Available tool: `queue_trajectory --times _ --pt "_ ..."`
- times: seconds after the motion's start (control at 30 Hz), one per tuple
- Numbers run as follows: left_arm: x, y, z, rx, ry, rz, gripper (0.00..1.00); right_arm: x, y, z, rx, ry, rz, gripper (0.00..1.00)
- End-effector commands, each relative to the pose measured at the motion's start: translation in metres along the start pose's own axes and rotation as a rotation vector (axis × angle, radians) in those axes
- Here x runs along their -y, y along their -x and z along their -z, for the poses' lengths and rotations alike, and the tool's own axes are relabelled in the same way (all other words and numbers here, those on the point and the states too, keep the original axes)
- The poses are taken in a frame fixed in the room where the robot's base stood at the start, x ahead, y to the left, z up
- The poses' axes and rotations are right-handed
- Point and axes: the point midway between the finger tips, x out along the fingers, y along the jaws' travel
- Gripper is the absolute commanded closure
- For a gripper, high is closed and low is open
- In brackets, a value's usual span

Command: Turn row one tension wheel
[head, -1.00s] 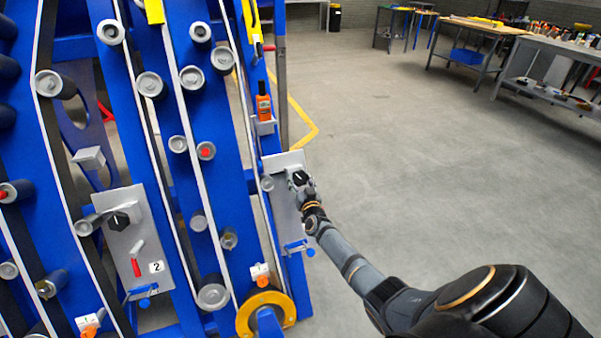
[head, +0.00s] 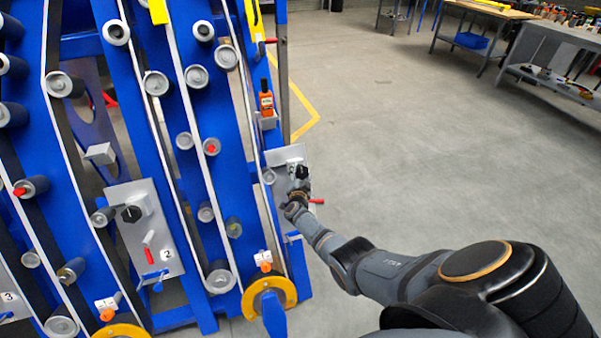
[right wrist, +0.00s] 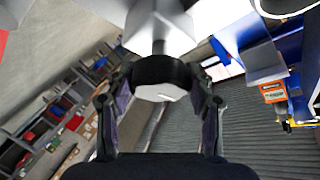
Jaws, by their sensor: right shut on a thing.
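The row one tension wheel, a black knob (head: 299,171), is on the grey plate (head: 283,156) at the right end of the blue chassis. My right gripper (head: 297,194) reaches it from the lower right and partly covers it. In the right wrist view the knob's dark body with a pale face (right wrist: 160,90) sits between the two fingers of my right gripper (right wrist: 162,98), which is shut on it. A red lever (head: 316,201) shows beside my gripper. My left gripper is not in view.
Plate 2 (head: 133,215) carries a similar black knob and red lever, left of the row one plate. An orange bottle (head: 266,100) stands on a small bracket above. A yellow wheel (head: 259,290) sticks out below. Grey floor to the right is clear up to the workbenches.

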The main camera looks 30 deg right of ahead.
Motion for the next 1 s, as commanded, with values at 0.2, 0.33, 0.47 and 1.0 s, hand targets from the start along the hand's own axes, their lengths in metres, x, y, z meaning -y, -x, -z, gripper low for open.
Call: queue_trajectory --times 0.2,0.33,0.47,1.0 --pt "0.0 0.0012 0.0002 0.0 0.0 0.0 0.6 -0.0003 0.0004 -0.0011 0.003 -0.016 -0.009 0.77" --pt "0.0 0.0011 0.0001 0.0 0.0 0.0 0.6 -0.0004 0.0004 -0.0012 0.002 -0.016 -0.009 0.77" --pt "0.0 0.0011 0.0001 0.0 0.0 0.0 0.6 -0.0003 0.0004 -0.0012 0.002 -0.016 -0.009 0.77" --pt "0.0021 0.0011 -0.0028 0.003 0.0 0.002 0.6 -0.0001 0.0007 -0.0004 0.001 -0.014 -0.008 0.23"
